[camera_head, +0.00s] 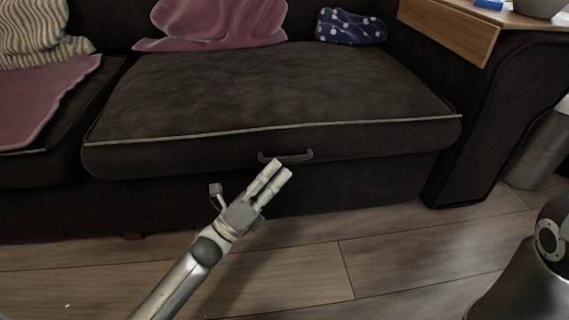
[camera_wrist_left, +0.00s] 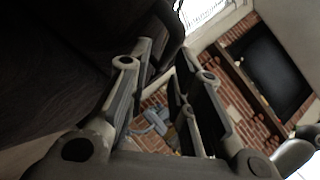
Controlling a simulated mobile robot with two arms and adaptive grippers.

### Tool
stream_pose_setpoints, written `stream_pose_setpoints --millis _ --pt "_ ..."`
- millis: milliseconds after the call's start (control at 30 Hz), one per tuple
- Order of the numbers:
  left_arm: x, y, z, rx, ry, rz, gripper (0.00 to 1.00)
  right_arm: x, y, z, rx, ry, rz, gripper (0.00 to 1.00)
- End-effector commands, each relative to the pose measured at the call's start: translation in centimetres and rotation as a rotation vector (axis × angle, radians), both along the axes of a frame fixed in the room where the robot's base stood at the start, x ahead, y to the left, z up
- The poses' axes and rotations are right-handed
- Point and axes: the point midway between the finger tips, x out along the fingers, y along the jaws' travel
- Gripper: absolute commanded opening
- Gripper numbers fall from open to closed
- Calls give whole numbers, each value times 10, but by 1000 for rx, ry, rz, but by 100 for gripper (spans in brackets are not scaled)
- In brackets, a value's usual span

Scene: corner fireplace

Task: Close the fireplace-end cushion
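The dark seat cushion (camera_head: 270,90) with pale piping and a dark handle (camera_head: 286,157) on its front fills the middle of the head view. It looks flat or nearly flat on the sofa base, and I see no clear gap under it. My left gripper (camera_head: 245,183) is in front of the sofa, its two long fingers pointing up and right, their tips just below the handle. Whether they touch it I cannot tell. The third finger stands apart, so the gripper is open and looks empty. It also shows open in the left wrist view (camera_wrist_left: 160,85). My right gripper is out of view.
A neighbouring seat (camera_head: 40,105) with a pink throw lies at left. Pink (camera_head: 215,22) and dotted blue (camera_head: 350,27) pillows rest at the back. A wooden arm tray (camera_head: 450,30) is at right. Wood floor (camera_head: 380,265) is clear in front. The brick fireplace (camera_wrist_left: 250,95) shows in the wrist view.

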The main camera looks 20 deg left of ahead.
Motion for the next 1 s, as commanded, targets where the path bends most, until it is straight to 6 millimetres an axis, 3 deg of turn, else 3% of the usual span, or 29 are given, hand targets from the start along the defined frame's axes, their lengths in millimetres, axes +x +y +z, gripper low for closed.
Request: stream_pose_setpoints --millis 200,400,1000 --pt "-35 22 -27 1 8 2 19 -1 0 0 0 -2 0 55" --pt "-56 34 -40 2 4 -1 19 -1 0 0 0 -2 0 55" --pt "-61 37 -43 1 1 -2 19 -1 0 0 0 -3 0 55"
